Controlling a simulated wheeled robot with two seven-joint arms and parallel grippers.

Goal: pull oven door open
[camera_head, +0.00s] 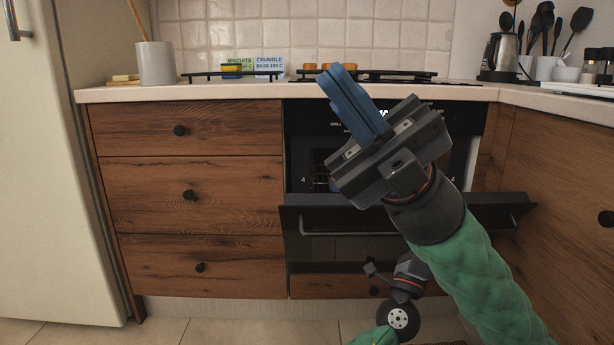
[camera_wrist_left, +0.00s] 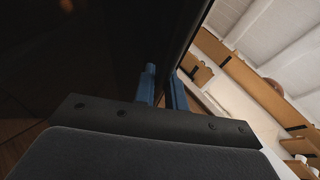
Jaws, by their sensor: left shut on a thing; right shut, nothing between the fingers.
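The black oven door (camera_head: 470,212) is partly open in the head view, tilted out at the top, with the oven interior showing above it. Its bar handle (camera_head: 335,233) runs across the front. My left gripper, in the left wrist view (camera_wrist_left: 163,80), has its blue fingers shut at the dark door; whether on the handle or the edge I cannot tell. In the head view only its dark wrist shows low, in front of the door. My right gripper (camera_head: 342,85) is shut and empty, raised in front of the oven and hiding part of it.
Wooden drawers (camera_head: 190,195) stand left of the oven, and a wooden cabinet (camera_head: 555,170) is close on the right. The counter (camera_head: 180,94) above holds a pot (camera_head: 156,63) and a kettle (camera_head: 501,55). A cream fridge (camera_head: 50,170) stands far left. Tiled floor lies in front.

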